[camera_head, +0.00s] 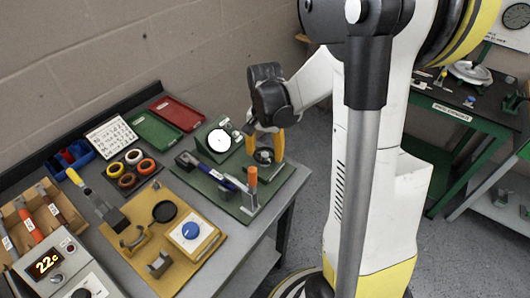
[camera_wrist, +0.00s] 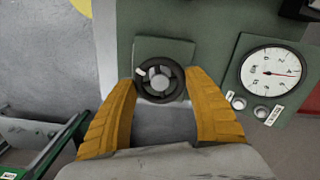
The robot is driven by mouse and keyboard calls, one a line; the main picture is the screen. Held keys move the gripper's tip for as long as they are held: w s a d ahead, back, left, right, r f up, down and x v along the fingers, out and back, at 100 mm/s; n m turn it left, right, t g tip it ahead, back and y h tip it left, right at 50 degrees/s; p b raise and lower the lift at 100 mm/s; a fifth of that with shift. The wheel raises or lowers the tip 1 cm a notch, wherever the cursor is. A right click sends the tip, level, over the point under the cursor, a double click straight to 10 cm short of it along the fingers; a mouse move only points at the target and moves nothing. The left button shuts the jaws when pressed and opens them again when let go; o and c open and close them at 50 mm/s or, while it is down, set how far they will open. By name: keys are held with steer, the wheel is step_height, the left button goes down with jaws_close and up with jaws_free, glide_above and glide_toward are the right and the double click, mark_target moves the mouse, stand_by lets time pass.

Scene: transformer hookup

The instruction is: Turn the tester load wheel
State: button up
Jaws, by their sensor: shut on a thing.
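The tester load wheel (camera_wrist: 177,87) is a small dark spoked handwheel with a pale mark at its upper left. It sits on a green block (camera_wrist: 183,47) of the tester in the wrist view. In the head view the wheel (camera_head: 264,156) shows at the right end of the green tester base (camera_head: 222,193). My gripper (camera_wrist: 162,76) has its yellow fingers on both sides of the wheel, closed on its rim. In the head view my gripper (camera_head: 264,146) reaches down over the wheel. The white round gauge (camera_wrist: 272,72) beside it has a red needle pointing right; it is also in the head view (camera_head: 219,140).
Green and red trays (camera_head: 154,132) lie behind. The table ends just right of the tester.

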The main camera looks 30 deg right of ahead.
mark_target(265, 154)
steer(key=shift+m, duration=1.2)
steer(key=o, duration=1.2)
steer(key=shift+r, duration=0.1)
step_height(265, 154, up, 12)
steer(key=shift+f, duration=0.1)
